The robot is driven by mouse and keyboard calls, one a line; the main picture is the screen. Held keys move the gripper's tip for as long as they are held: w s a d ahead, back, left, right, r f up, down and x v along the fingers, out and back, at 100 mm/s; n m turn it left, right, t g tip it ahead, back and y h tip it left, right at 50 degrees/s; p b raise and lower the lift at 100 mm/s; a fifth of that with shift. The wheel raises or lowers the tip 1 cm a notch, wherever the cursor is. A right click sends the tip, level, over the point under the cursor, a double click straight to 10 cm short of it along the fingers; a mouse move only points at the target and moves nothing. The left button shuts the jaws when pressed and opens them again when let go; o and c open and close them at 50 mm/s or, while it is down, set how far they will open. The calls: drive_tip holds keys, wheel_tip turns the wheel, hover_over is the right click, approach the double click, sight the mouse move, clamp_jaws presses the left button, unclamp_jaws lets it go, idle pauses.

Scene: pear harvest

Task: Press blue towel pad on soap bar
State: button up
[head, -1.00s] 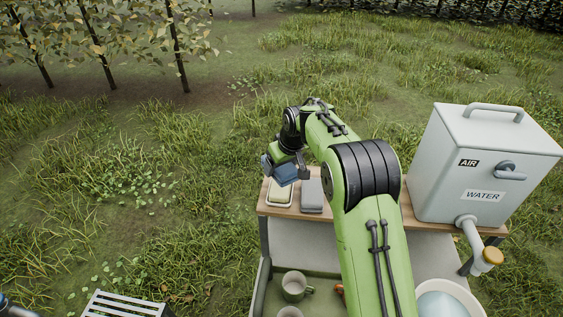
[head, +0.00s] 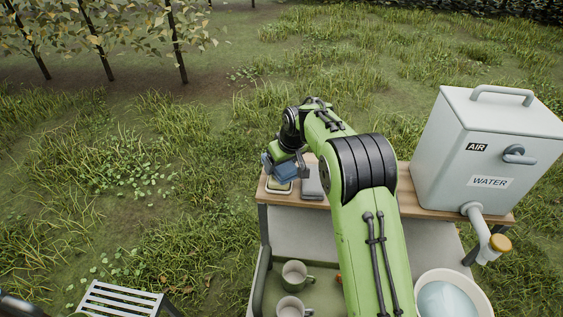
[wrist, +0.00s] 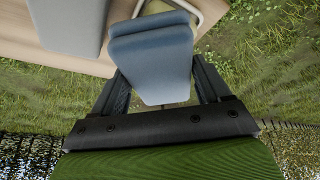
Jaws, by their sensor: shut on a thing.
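My gripper (wrist: 157,80) is shut on the blue towel pad (wrist: 150,48), with a finger on each side of it. In the head view the pad (head: 285,172) is over the soap dish (head: 279,188) at the left end of the wooden shelf. The pale yellow-green soap bar (wrist: 168,20) shows just past the pad's far edge in the wrist view, and the pad covers the rest of it. The pad looks very close to the bar, but I cannot tell whether they touch.
A grey slab (head: 312,181) lies on the shelf right of the dish and also shows in the wrist view (wrist: 68,20). A white water tank (head: 480,150) stands at the shelf's right end. Mugs (head: 294,273) and a basin (head: 455,300) are below. Grass lies left of the shelf.

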drive_tip(key=shift+f+b, duration=0.4)
drive_tip(key=shift+f, duration=0.2)
idle(1.1)
drive_tip(key=shift+r+p, duration=2.4)
drive_tip(key=shift+r, duration=1.3)
drive_tip(key=shift+f, duration=0.2)
